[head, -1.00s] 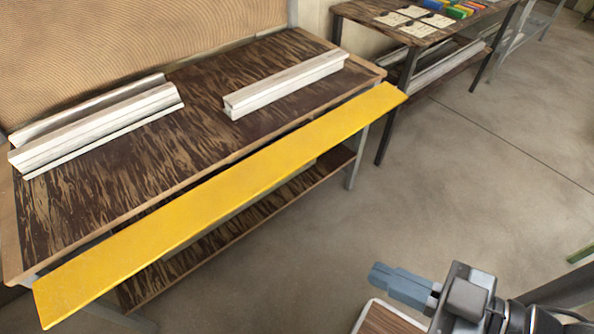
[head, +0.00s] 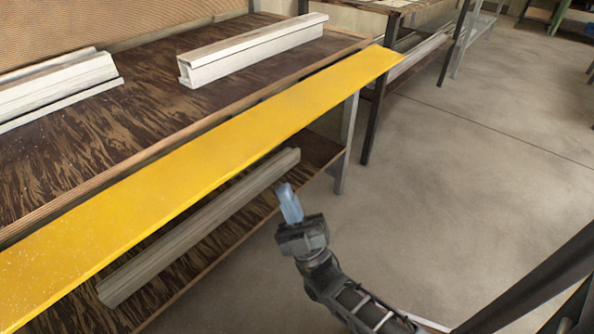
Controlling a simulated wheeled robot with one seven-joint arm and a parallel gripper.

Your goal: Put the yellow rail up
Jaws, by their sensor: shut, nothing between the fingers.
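The yellow rail (head: 215,150) is a long flat yellow board along the front side of the bench (head: 75,150). It runs from the lower left of the head view to the upper right, and its left end is cut off by the frame. Its broad face shows, and it hides part of the bench front. I cannot tell how it is attached. My gripper (head: 287,192) is shut and empty. In the picture it is below the rail's right half, apart from it, with its fingers pointing up.
Pale profiles lie on the bench top, one at the left (head: 58,85) and one at the middle (head: 255,48). Another profile (head: 200,225) lies on the lower shelf (head: 185,285). A dark table leg (head: 374,120) stands at the right. The floor (head: 460,180) at right is clear.

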